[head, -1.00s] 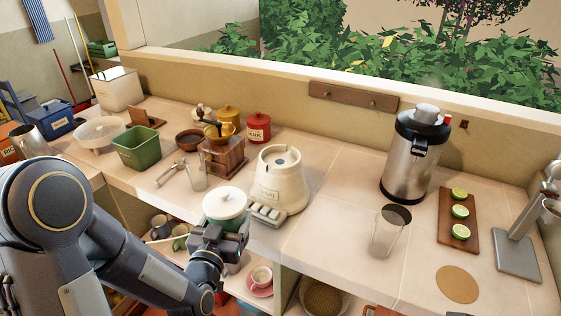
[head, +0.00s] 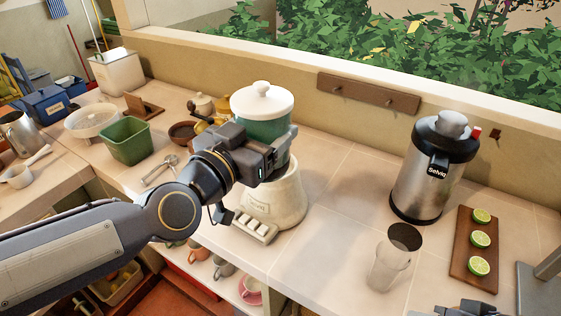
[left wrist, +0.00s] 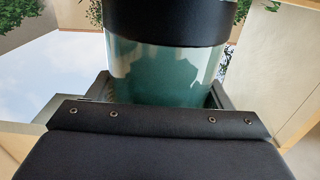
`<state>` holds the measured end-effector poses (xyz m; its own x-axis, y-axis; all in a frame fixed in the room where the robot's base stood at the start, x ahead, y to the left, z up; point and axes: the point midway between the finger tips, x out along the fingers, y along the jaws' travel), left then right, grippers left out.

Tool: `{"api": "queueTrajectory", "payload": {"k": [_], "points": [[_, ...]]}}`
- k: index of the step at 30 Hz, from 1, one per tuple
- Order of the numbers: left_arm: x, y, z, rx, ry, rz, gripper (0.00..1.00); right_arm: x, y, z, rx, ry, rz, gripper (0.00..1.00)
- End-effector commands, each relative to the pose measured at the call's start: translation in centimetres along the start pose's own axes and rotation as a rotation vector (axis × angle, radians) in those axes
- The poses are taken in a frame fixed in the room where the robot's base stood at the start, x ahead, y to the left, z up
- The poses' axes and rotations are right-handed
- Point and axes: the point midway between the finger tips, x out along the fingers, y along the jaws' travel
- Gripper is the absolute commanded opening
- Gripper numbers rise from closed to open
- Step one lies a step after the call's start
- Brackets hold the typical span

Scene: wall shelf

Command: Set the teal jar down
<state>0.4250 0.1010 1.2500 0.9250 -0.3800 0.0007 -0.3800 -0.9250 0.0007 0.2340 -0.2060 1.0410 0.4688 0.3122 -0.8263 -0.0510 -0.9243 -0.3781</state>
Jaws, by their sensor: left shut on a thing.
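The teal jar (head: 268,133) with its white knobbed lid (head: 262,100) is upright in my left gripper (head: 270,152). The gripper is shut around its side. In the head view the jar overlaps the top of the cream appliance base (head: 278,200); the gripper hides its lower part, so I cannot tell whether they touch. The left wrist view shows the teal wall (left wrist: 160,75) between the fingers, with a dark band across it above. A small dark part of my right gripper (head: 470,307) shows at the bottom right edge; its fingers are not clear.
A clear tumbler (head: 388,265), a steel dispenser (head: 428,175) and a board with limes (head: 462,255) stand to the right. A green bin (head: 124,145) and spoons (head: 160,172) are to the left. Counter tiles (head: 325,225) between base and tumbler are bare.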

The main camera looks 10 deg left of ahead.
Motion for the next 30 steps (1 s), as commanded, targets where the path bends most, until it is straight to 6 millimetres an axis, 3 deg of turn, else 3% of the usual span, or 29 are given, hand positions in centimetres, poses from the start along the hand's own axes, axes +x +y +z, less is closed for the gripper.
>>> {"api": "queueTrajectory", "payload": {"k": [10, 19, 24, 30], "points": [[0.7, -0.3, 0.5, 0.001, 0.003, 0.000, 0.37, 0.6, 0.2, 0.3, 0.000, -0.001, 0.000, 0.36], [6.6, -3.1, 4.0, 0.006, 0.000, -0.001, 0.37, 3.9, 1.8, 2.0, 0.000, -0.001, 0.000, 0.36], [9.5, -4.7, 6.0, 0.005, -0.004, -0.004, 0.37, 4.3, 2.0, 2.2, 0.000, -0.001, 0.000, 0.36], [11.3, -5.6, 8.2, 0.002, 0.000, -0.002, 0.37, 4.1, 1.9, 2.1, 0.000, 0.000, 0.000, 0.36]]}}
